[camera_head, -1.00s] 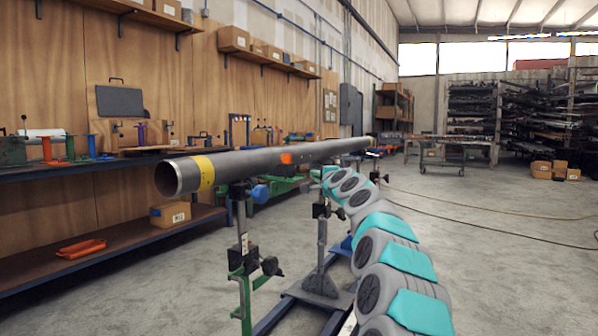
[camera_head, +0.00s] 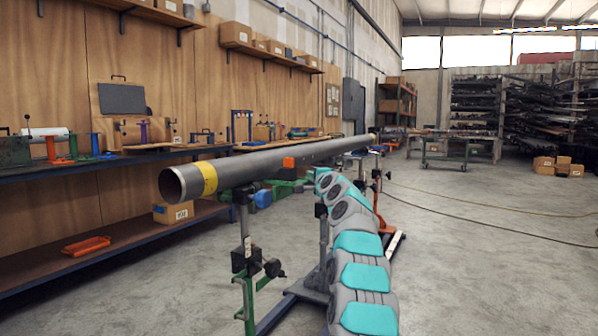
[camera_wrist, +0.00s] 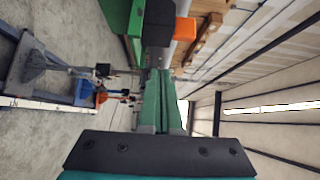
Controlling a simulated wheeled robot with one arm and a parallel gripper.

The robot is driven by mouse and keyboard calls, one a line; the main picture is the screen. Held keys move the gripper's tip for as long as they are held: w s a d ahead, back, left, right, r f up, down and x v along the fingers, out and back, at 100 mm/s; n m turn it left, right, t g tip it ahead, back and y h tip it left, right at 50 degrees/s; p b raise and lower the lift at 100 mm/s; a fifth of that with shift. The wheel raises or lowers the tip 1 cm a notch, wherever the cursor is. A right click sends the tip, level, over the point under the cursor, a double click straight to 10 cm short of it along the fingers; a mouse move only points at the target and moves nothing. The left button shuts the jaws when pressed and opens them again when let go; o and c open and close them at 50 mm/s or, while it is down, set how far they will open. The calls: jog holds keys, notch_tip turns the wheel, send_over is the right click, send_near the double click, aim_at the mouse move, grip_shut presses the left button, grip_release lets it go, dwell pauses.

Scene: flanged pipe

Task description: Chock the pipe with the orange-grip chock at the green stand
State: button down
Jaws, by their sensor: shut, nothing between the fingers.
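The long grey pipe (camera_head: 250,166) with a yellow band lies level across the stands. The green stand (camera_head: 246,285) is under its near end. An orange block (camera_head: 289,162), seemingly the chock's grip, shows at the pipe's side, beyond the green stand. In the wrist view the orange block (camera_wrist: 185,29) is at the top, beside a dark block (camera_wrist: 156,24). Whether the chock touches the pipe is unclear. My gripper (camera_wrist: 163,74) is shut and empty, with its fingertips short of the dark block and apart from the orange one. The head view does not show the fingers clearly.
A blue rounded piece (camera_head: 263,198) sits beside the green stand's top. An orange stand (camera_head: 378,212) is farther along the pipe. A workbench (camera_head: 120,160) with tools runs along the left wall. The floor on the right is open, with cables lying across it.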

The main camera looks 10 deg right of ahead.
aim_at(295, 172)
jog(key=shift+w+a+f+p, duration=0.1)
jog(key=shift+w+a+p, duration=1.6)
jog(key=shift+p, duration=0.15)
jog(key=shift+a, duration=0.1)
